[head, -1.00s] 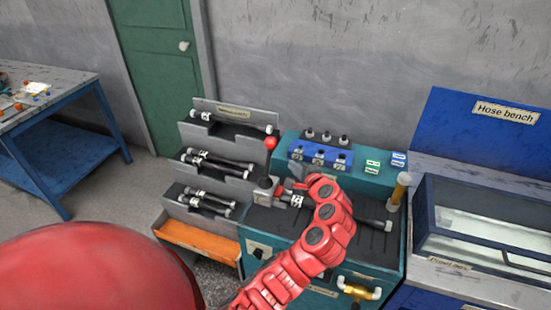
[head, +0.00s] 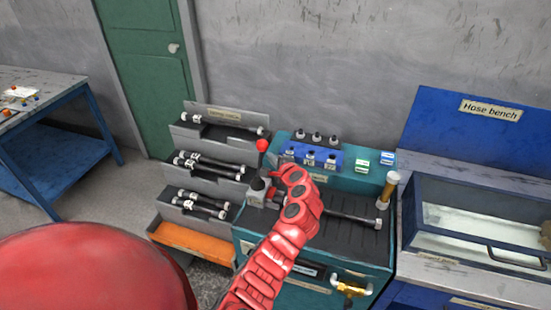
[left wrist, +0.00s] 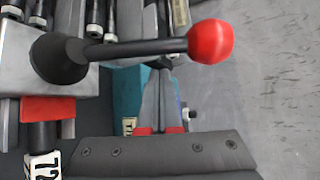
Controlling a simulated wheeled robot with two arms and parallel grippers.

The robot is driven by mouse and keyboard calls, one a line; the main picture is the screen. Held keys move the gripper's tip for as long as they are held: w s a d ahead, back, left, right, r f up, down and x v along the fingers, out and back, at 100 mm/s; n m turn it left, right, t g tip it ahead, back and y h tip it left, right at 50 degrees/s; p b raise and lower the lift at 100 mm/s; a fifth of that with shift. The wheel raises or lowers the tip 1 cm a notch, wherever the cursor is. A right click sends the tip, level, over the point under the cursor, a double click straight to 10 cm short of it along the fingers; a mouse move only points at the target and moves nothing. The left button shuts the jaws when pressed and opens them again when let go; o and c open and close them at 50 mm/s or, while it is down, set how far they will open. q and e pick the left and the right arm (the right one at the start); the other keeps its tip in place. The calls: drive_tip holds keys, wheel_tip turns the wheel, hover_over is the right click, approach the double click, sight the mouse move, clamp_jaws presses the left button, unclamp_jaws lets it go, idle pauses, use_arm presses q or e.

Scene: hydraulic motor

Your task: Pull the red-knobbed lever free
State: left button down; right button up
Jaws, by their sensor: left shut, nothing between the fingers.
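The red-knobbed lever shows its red knob (head: 262,146) above a grey block at the left end of the teal bench (head: 385,250). In the left wrist view its dark rod runs from a black boot (left wrist: 60,58) rightward to the red knob (left wrist: 211,41). My left gripper (head: 274,176) is beside the lever in the head view. In the left wrist view the left gripper (left wrist: 160,72) is shut and empty, its tips close to the rod; I cannot tell whether they touch. The arm hides part of the lever base. My right gripper is out of view.
A dark cylinder (head: 352,217) lies on the bench, partly behind my arm. A grey tiered rack (head: 180,160) with several cylinders stands on the left. A blue valve block (head: 310,157) is behind the gripper. The hose bench (head: 470,140) stands on the right.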

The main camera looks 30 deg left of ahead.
use_arm(q)
drive_tip(key=shift+s+r+p, duration=0.35)
drive_tip(key=shift+s, duration=0.4)
drive_tip(key=shift+s+r+p, duration=0.3)
drive_tip(key=shift+s+r, duration=0.05)
drive_tip(key=shift+s, duration=0.4)
drive_tip(key=shift+s+f+b, duration=0.15)
drive_tip(key=shift+b, duration=0.45)
drive_tip(key=shift+s+d+r+n+t+y+b, duration=0.2)
drive_tip(key=shift+s+n+t+y+b, duration=0.15)
drive_tip(key=shift+b, duration=0.7)
drive_tip(key=s+n+t+y+b, duration=0.1)
drive_tip(key=s+n+b, duration=0.1)
drive_tip(key=b, duration=0.6)
drive_tip(key=s+n+t+y+b, duration=0.1)
drive_tip(key=s+n+y+b, duration=0.1)
drive_tip(key=b, duration=0.6)
drive_tip(key=s+d+n+t+y+b, duration=0.1)
drive_tip(key=s+n+y+b, duration=0.1)
drive_tip(key=b, duration=0.6)
drive_tip(key=shift+d+f+y, duration=0.1)
drive_tip(key=shift+f+y, duration=0.15)
drive_tip(key=shift+f, duration=0.1)
drive_tip(key=shift+s+d+r+n+y+b, duration=0.1)
drive_tip(key=shift+s+r+n+y+b, duration=0.15)
drive_tip(key=shift+b, duration=0.5)
